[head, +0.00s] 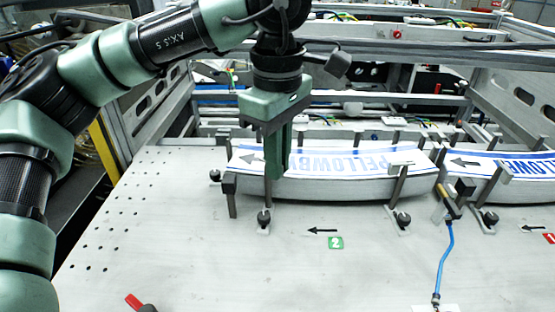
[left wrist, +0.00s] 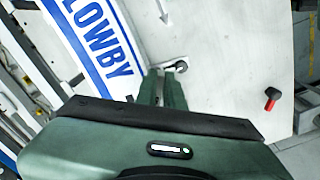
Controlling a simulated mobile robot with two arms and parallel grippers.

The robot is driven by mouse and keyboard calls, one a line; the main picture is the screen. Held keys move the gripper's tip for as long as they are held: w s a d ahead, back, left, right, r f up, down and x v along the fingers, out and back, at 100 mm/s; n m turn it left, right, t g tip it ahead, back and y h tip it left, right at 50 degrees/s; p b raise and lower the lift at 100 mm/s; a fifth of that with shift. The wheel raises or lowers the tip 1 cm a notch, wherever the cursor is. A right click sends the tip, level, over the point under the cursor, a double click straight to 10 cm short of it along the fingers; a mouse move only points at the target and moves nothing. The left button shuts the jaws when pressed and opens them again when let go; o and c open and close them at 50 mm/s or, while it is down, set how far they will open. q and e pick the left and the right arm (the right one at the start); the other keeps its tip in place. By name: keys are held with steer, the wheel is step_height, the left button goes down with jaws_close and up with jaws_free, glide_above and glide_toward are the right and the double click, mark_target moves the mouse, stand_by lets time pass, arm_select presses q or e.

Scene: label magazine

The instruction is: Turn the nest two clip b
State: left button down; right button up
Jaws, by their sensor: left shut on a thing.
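Nest two, marked by a green "2" tag (head: 336,243), holds a curved stack of white and blue labels (head: 330,162) printed "PELLOWBY"; the stack also shows in the left wrist view (left wrist: 98,45). At its front stand two clips with posts and dark knobs, a left one (head: 264,217) and a right one (head: 402,218). My left gripper (head: 277,172) points down at the left clip and is shut on it; its fingers partly hide the clip's top. In the left wrist view the clip's knob (left wrist: 180,66) shows just beyond the fingertips (left wrist: 164,76). My right gripper is not in view.
Another label stack (head: 500,164) stands in the nest at the right, by a red tag (head: 549,238). A sensor with a blue hose (head: 447,255) stands between the nests. A red handle (head: 134,302) is at the front left. The plate's front middle is clear.

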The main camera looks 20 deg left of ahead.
arm_select(q)
steer(key=shift+w+n+b, duration=0.25)
steer(key=shift+n+b, duration=0.4)
steer(key=shift+n, duration=0.7)
steer(key=shift+w+n+b, duration=0.25)
steer(key=shift+n+b, duration=0.4)
steer(key=shift+n, duration=0.7)
steer(key=c, duration=1.5)
jaws_free()
steer(key=shift+r, duration=0.1)
step_height(320, 180, up, 8)
steer(key=shift+f, duration=0.15)
